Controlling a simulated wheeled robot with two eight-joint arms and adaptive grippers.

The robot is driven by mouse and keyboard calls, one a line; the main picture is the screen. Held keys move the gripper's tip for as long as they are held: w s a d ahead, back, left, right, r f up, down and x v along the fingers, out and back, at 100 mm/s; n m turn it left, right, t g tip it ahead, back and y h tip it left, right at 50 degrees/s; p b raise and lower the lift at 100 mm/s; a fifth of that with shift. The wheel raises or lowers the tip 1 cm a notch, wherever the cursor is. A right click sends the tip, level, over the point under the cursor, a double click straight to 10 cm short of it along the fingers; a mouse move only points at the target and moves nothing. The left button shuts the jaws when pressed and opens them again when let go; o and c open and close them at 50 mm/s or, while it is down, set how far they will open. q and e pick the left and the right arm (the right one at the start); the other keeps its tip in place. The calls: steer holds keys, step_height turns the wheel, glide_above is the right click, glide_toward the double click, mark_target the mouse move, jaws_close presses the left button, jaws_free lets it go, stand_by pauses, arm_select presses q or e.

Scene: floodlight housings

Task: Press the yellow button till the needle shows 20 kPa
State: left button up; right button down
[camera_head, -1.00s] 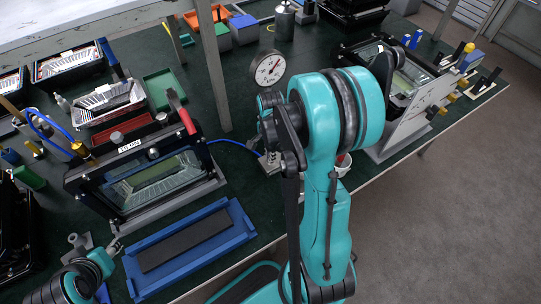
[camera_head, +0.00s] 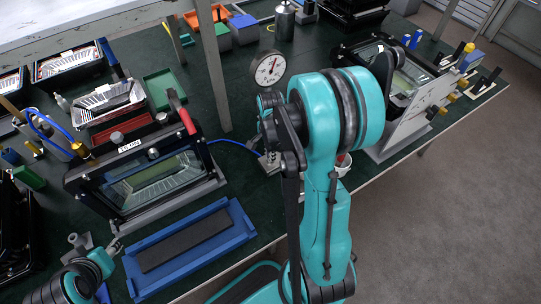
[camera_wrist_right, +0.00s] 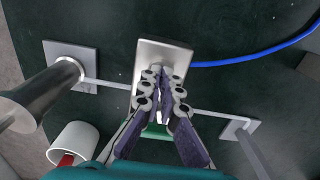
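The round white pressure gauge (camera_head: 268,69) stands at the back middle of the table in the head view. Its red needle points upward, slightly right; the scale numbers are too small to read. My right gripper (camera_wrist_right: 165,76) looks shut, its fingertips close together over a grey metal block (camera_wrist_right: 148,56) on the table. The yellow button is not visible; the fingers cover the part of the block below them. I cannot tell contact from this view. In the head view my right arm hides most of this spot. My left gripper (camera_head: 114,246) is at the lower left, too small to tell its state.
A blue hose (camera_wrist_right: 262,55) runs from the block. A metal cylinder (camera_wrist_right: 40,95) and a white cup (camera_wrist_right: 74,143) stand near the right gripper.

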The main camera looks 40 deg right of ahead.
steer(key=shift+s+f, duration=0.15)
stand_by(0.6)
steer(key=shift+r+p, duration=0.5)
step_height(320, 180, up, 5)
steer(key=p, duration=0.3)
steer(key=shift+a+r, duration=0.1)
step_height(320, 180, up, 8)
steer(key=p, duration=0.3)
